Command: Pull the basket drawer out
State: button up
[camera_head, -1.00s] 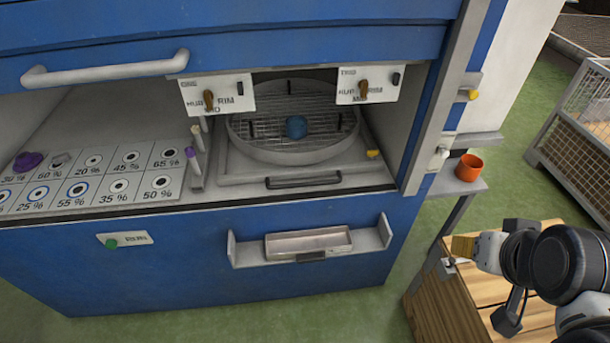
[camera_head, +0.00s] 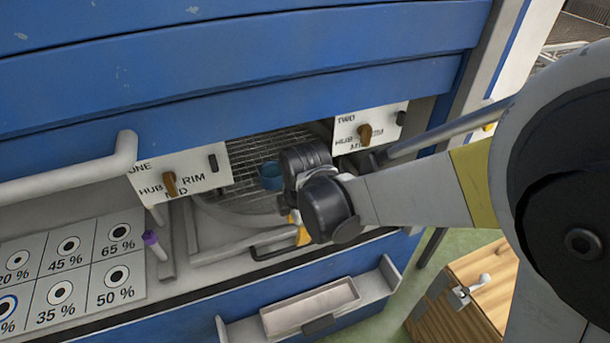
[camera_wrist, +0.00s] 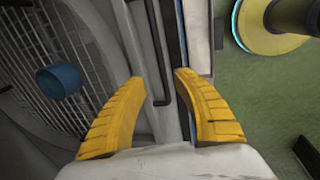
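The basket drawer (camera_head: 215,240) is a grey tray in the open bay of the blue cabinet. My gripper (camera_head: 302,234) reaches in from the right, at the right end of this handle. In the wrist view my gripper's yellow fingers (camera_wrist: 160,77) are apart, with the handle between their tips. I cannot tell whether they touch it. My wrist hides the drawer's right part.
A grey shelf tray (camera_head: 310,306) juts from the cabinet front below. A wooden crate (camera_head: 480,285) stands at the right. A card with percentages (camera_head: 75,265) lies left.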

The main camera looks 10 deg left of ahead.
aim_at(296, 247)
jog(key=f+b, duration=0.1)
jog(key=f, duration=0.2)
jog(key=w+f+b, duration=0.1)
jog(key=f, duration=0.3)
jog(key=a+f+b, duration=0.1)
jog(key=f+b, duration=0.1)
jog(key=f, duration=0.1)
jog(key=shift+w+f, duration=0.3)
grip_shut()
